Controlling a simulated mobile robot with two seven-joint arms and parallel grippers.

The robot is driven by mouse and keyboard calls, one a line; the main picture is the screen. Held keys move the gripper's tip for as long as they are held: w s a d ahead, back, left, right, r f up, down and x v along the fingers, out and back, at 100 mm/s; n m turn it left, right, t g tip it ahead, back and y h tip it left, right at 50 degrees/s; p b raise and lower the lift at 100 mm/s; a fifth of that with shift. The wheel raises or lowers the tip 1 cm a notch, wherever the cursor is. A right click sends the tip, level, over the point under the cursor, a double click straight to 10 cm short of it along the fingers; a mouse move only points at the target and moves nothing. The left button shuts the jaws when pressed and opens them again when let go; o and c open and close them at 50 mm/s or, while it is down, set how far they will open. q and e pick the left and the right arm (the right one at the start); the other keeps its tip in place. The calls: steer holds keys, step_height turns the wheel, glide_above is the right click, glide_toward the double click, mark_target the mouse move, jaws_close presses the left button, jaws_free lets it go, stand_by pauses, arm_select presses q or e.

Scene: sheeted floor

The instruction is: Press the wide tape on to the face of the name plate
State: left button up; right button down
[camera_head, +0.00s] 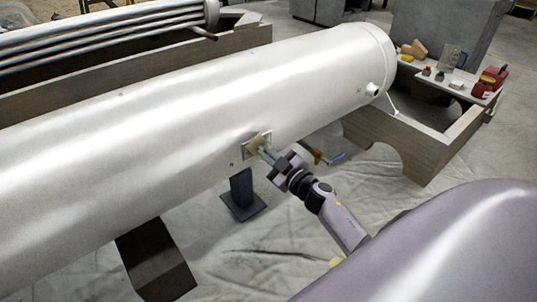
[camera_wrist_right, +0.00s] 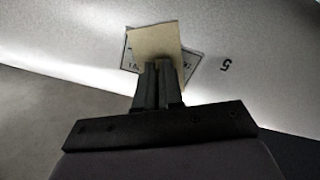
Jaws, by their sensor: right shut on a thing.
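The name plate (camera_head: 265,139) is a small dark-edged rectangle on the side of the large silver cylinder (camera_head: 120,135). In the right wrist view the name plate (camera_wrist_right: 190,62) shows behind a beige piece of wide tape (camera_wrist_right: 153,40), tilted relative to it. The tape also shows in the head view (camera_head: 254,143) and covers much of the plate. My right gripper (camera_head: 262,152) is shut on the tape's lower edge, and its fingers (camera_wrist_right: 163,68) point at the plate. I cannot tell whether the tape touches the plate. My left gripper is not in view.
A wooden cradle (camera_head: 440,140) supports the cylinder's right end. A board (camera_head: 450,82) with several small items, among them a red one (camera_head: 490,80), lies on it. A dark stand (camera_head: 242,195) is under the cylinder. The sheeted floor (camera_head: 270,255) has free room in front.

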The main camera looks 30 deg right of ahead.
steer(key=shift+w, duration=0.45)
stand_by(0.3)
steer(key=c, duration=1.2)
jaws_free()
